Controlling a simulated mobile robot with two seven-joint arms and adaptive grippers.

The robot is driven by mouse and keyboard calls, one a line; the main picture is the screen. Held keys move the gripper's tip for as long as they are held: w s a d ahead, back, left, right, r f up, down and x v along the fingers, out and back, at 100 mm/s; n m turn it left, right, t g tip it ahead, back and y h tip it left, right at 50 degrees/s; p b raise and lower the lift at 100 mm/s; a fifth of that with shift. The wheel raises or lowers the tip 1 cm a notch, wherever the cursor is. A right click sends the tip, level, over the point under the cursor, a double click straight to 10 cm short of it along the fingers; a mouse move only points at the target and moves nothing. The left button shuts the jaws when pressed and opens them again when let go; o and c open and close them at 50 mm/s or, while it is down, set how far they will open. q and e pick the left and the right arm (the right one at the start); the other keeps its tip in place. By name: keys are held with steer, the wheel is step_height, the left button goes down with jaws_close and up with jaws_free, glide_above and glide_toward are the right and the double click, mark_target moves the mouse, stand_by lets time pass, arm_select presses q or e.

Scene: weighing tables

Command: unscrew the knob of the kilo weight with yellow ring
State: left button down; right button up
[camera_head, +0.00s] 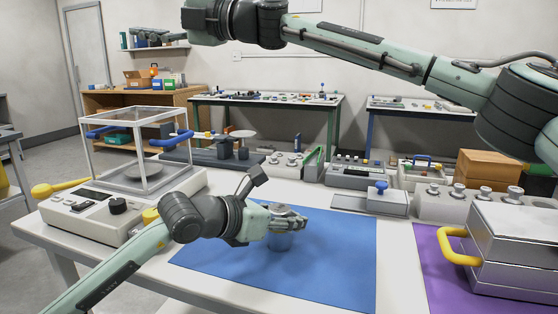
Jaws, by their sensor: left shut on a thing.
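My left gripper (296,222) comes in level from the left and is shut on the knob (284,210) at the top of the weight. Much of the knob is hidden by the fingers. My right gripper (150,35) is high at the upper left, far from the weight and empty-looking. Its fingers show edge-on, so its opening cannot be told.
A balance with a glass case (140,150) stands left of the mat. A silver case with a yellow handle (452,246) sits on a purple mat at right. Several knobbed weights (459,193) stand in a block behind it. The mat's front right is clear.

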steer(key=s+f+n+g+h, duration=0.3)
steer(key=s+f+n+g, duration=0.15)
steer(key=f, duration=0.25)
steer(key=n+h, duration=0.2)
steer(key=h, duration=1.4)
glide_above(279, 207)
steer(key=shift+g, duration=0.25)
step_height(279, 207, down, 18)
steer(key=shift+a+f, duration=0.1)
steer(key=shift+f, duration=0.25)
step_height(279, 207, down, 8)
steer(key=shift+r, duration=0.25)
steer(key=shift+c, duration=0.5)
